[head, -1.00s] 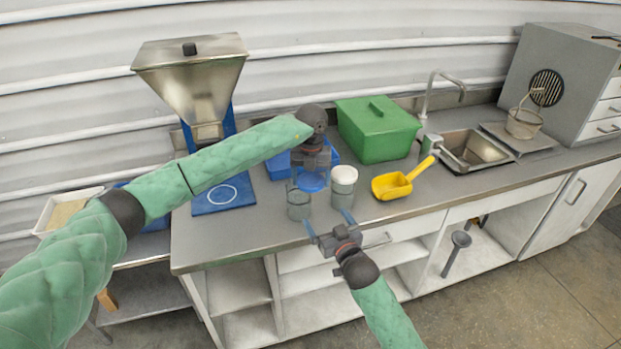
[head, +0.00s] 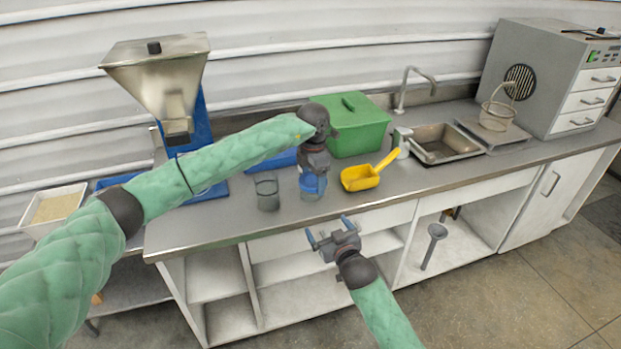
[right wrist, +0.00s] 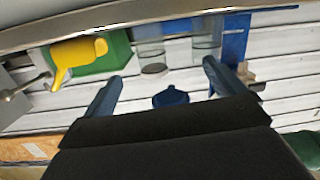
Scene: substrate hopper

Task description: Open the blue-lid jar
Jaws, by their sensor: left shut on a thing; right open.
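My left gripper (head: 314,170) is shut on the blue lid (head: 313,184), held at the second jar's place in the head view. The lid also shows in the right wrist view (right wrist: 170,97), apart from both jars. An open clear jar (head: 267,192) stands upright on the counter to the left, with no lid on it. My right gripper (head: 329,230) is open and empty, in front of the counter's edge.
A yellow scoop (head: 360,178) and a green lidded bin (head: 358,132) are right of the jars. A metal hopper (head: 155,75) on a blue stand is at the left. A sink (head: 445,146) lies further right. The counter (head: 225,221) is clear at the front left.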

